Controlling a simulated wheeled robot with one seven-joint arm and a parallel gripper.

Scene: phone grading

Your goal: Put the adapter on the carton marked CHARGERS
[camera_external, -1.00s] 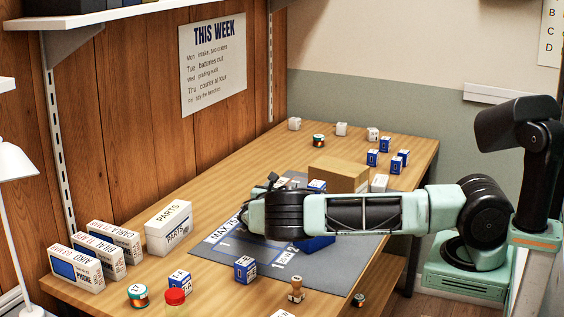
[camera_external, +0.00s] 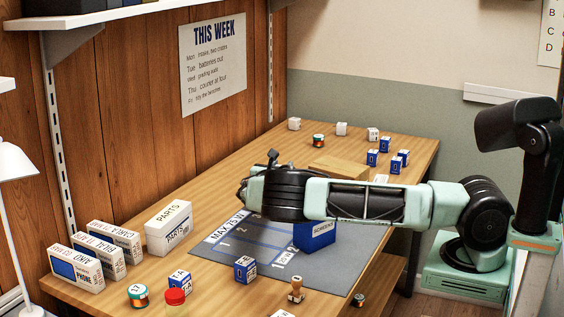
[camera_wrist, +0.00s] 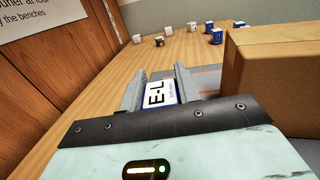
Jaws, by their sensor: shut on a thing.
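My gripper (camera_wrist: 160,76) is shut on a small box (camera_wrist: 161,94) with a white face lettered "E-L" and blue edges. I cannot tell from its lettering whether this is the adapter. In the external view my arm's wrist covers the fingers and the held box. A brown carton (camera_wrist: 275,75) stands close on the right of the gripper in the wrist view; its top also shows behind my arm in the external view (camera_external: 340,169).
A white PARTS box (camera_external: 169,229) and several phone boxes (camera_external: 77,270) line the left. Small blue and white boxes (camera_external: 373,158) stand at the back. A stamp (camera_external: 296,290) is in front.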

